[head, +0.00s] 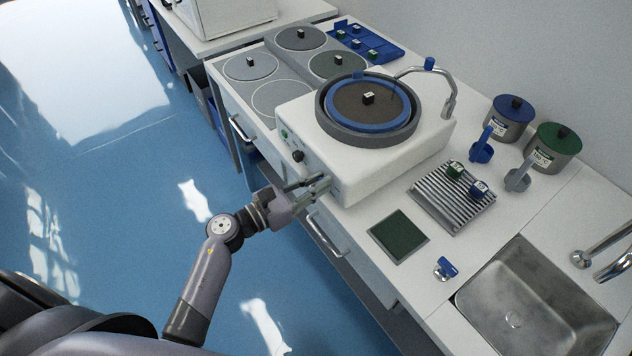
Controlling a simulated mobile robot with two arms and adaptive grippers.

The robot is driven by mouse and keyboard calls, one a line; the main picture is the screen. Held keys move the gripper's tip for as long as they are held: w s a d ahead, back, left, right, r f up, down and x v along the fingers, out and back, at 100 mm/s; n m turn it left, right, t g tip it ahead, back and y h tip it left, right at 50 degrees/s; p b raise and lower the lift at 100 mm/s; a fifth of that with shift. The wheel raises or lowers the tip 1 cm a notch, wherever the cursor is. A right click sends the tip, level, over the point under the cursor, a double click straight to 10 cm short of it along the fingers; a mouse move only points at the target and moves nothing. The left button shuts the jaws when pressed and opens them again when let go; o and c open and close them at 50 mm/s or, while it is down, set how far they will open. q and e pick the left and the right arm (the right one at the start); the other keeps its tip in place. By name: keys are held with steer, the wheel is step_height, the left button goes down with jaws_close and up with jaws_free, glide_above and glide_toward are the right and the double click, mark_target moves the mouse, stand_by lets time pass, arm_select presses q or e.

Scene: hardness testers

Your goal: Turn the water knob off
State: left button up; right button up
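The white polishing machine (380,165) stands on the counter, with a dark round plate inside a blue ring (372,108) on top. A curved metal water spout (449,100) rises at its back right. A black knob (298,156) shows on the front face, below a small green button (284,134); I cannot tell whether it is the water knob. My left gripper (322,184) is at the lower front face, right of and below the black knob. Its fingers hide that patch, and I cannot tell whether they hold anything. My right gripper is out of view.
A ribbed rack (432,205) with small samples, a dark green pad (398,237) and a sink (530,300) lie to the right. Lidded containers (553,147) stand at the back. Drawer handles (326,236) stick out below the counter edge.

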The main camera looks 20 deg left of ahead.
arm_select(q)
jaws_close()
steer(key=shift+n, duration=0.3)
steer(key=shift+w+a+f+n+p, duration=0.15)
steer(key=shift+n+p, duration=0.65)
steer(key=shift+n, duration=2.05)
steer(key=shift+w+a+f+n+p, duration=0.2)
steer(key=shift+n+p, duration=0.6)
steer(key=shift+n, duration=2.1)
steer(key=shift+s+a+f+n+p, duration=0.2)
steer(key=shift+n+p, duration=0.6)
steer(key=shift+n, duration=2.05)
steer(key=shift+w+d+f, duration=0.1)
steer(key=shift+w, duration=0.05)
steer(key=shift+o, duration=2.4)
jaws_free()
